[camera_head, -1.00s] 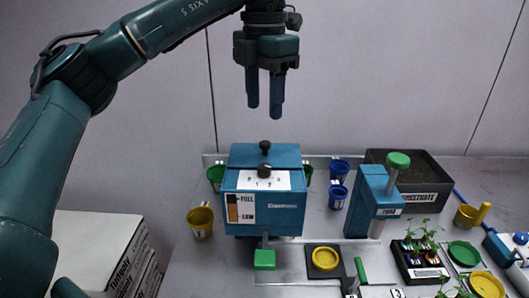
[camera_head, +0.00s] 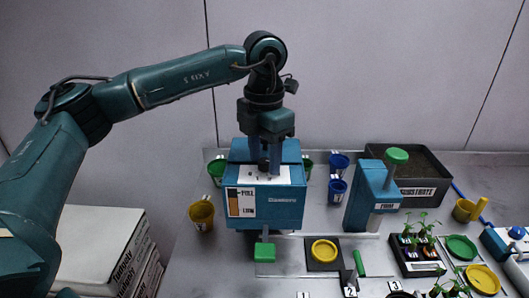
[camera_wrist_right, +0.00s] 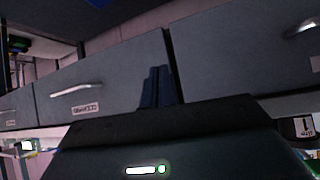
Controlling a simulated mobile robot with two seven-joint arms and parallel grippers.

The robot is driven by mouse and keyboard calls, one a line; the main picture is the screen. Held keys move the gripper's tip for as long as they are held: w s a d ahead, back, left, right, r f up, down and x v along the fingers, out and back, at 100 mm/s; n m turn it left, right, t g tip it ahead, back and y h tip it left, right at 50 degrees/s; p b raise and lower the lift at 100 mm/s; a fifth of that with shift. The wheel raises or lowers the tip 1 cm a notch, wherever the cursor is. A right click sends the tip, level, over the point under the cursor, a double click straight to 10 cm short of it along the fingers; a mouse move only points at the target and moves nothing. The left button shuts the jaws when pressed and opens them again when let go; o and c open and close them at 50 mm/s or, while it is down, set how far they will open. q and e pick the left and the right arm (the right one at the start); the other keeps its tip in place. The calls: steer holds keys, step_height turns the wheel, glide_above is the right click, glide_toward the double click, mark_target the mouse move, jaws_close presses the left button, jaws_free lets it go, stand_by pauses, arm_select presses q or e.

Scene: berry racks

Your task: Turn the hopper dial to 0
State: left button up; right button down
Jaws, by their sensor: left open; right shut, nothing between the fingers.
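The blue hopper (camera_head: 274,222) stands on the metal bench, with a level window on its front. Its sloped upper face carries a white number plate (camera_head: 283,175) with the black dial knob (camera_head: 263,165). The plate's digits are partly hidden or too small to read, so I cannot tell the setting. My left gripper (camera_head: 266,160) is open and points down over the plate, its fingers at either side of the knob. I cannot tell whether they touch it. My right gripper (camera_wrist_right: 158,88) is shut and empty in the right wrist view, in front of grey drawers.
A green paddle (camera_head: 265,252) sticks out below the hopper. A yellow cup (camera_head: 201,216) stands left of it, and blue cups (camera_head: 338,188) stand right. A blue press (camera_head: 363,205) with a green knob, a substrate bin (camera_head: 425,188) and a seedling tray (camera_head: 424,268) are further right.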

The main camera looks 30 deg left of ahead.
arm_select(q)
steer(key=shift+c, duration=0.4)
steer(key=c, duration=0.9)
